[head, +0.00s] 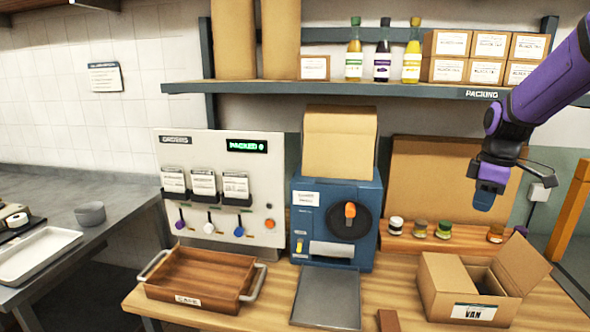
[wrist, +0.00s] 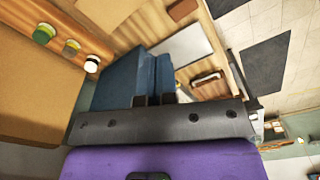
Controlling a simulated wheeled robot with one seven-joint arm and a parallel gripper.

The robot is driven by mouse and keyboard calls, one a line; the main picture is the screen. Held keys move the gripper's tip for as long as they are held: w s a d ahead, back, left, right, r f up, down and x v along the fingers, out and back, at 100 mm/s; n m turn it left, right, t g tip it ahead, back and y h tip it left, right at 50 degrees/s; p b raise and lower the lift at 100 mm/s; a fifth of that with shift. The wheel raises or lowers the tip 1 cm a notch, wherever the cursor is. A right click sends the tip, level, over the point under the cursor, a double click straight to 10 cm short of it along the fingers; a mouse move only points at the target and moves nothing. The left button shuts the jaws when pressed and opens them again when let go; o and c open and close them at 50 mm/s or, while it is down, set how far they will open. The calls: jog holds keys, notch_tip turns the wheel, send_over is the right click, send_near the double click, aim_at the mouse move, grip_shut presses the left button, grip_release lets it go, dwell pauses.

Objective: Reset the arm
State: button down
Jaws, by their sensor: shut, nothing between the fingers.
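My purple arm reaches in from the upper right of the head view. My gripper (head: 484,200) hangs in the air at the right, above the open carton and in front of the leaning cardboard. In the wrist view my gripper (wrist: 154,99) shows two dark fingertips close together at the middle, with nothing held between them. The blue machine (head: 334,215) with an orange knob stands on the bench, left of my gripper and apart from it. It also shows beyond the fingertips in the wrist view (wrist: 118,78).
The bench carries a wooden tray (head: 200,285), a grey plate (head: 328,297), an open carton (head: 455,285) marked VAN and a rack (head: 400,243) of small jars. A shelf (head: 350,89) with bottles and boxes runs above. A control panel (head: 222,160) stands left.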

jog(key=s+a+r+m+t+h, duration=0.2)
jog(key=s+a+r+m, duration=0.3)
jog(key=s+a+r, duration=0.5)
jog(key=s+a+m+t, duration=0.1)
jog(key=s+a+m, duration=0.1)
jog(key=s, duration=0.4)
jog(key=s+a+f+m+t+y, duration=0.1)
jog(key=s+a+m+t, duration=0.1)
jog(key=s+a, duration=0.2)
jog(key=shift+s+f+m+y, duration=0.15)
jog(key=shift+s+m+y, duration=0.2)
jog(key=shift+s, duration=0.8)
